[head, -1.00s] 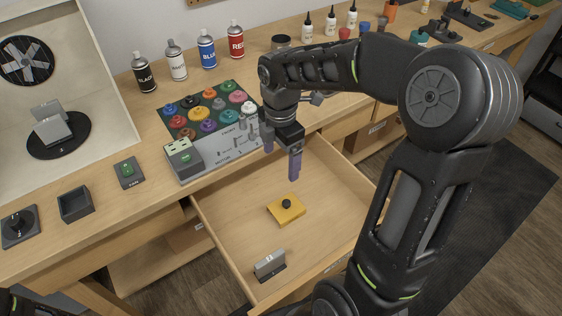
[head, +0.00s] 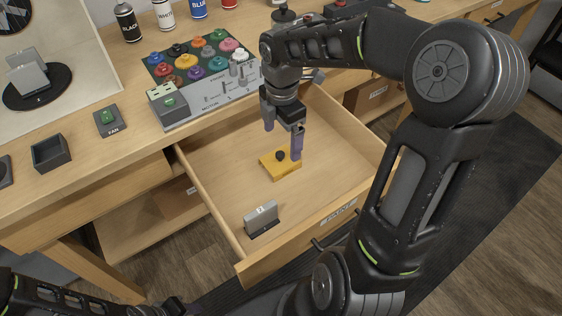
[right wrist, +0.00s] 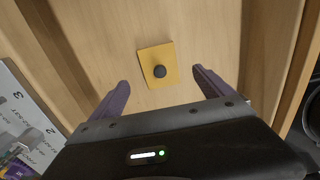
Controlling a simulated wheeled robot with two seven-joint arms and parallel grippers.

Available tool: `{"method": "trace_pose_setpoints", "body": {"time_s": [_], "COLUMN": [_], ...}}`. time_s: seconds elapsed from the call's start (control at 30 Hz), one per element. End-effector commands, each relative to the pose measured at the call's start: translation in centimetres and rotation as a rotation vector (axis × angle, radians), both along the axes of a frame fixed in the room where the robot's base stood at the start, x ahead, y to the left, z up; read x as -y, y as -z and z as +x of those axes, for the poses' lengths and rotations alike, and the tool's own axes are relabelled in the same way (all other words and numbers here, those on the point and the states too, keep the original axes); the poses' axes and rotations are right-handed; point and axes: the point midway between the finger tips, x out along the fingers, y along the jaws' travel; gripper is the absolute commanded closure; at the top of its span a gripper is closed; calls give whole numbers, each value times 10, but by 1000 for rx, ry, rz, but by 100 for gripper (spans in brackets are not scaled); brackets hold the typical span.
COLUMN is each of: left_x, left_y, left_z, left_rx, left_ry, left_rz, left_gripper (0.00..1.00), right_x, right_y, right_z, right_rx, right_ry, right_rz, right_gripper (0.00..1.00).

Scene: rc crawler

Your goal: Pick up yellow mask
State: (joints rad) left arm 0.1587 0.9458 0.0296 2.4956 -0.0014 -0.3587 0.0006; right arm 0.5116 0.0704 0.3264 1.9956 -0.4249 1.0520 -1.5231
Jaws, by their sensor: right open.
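The yellow mask (head: 289,171) is a flat yellow plate with a dark round knob on top. It lies on the floor of the open drawer (head: 222,170). In the right wrist view the yellow mask (right wrist: 150,55) shows ahead of the fingertips, roughly centred between them. My right gripper (head: 283,140) is open and empty, pointing down over the drawer, close to the mask; in the head view a purple finger overlaps the mask's far side. In the right wrist view the right gripper (right wrist: 160,84) has its two purple fingers wide apart. My left gripper (head: 165,308) is at the bottom edge, its jaws unclear.
A grey block marked with a number (head: 262,218) stands in the drawer near its front. The drawer walls surround the mask.

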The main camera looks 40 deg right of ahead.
Motion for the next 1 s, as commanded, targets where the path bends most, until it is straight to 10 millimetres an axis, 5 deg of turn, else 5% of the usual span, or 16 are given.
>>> {"method": "trace_pose_setpoints", "body": {"time_s": [0.27, 0.67, 1.0], "left_x": [0, 0, 0], "left_y": [2, 2, 4], "left_z": [0, 0, 0], "left_rx": [0, 0, 0], "left_ry": [0, 0, 0], "left_rz": [0, 0, 0], "left_gripper": [64, 64, 64], "right_x": [-1, -1, -4], "right_y": [24, 31, 75], "right_z": [0, 0, 1], "right_rx": [-2, -2, -2], "right_ry": [1, -1, 0], "right_rz": [1, 0, 1], "right_gripper": [9, 9, 9]}}
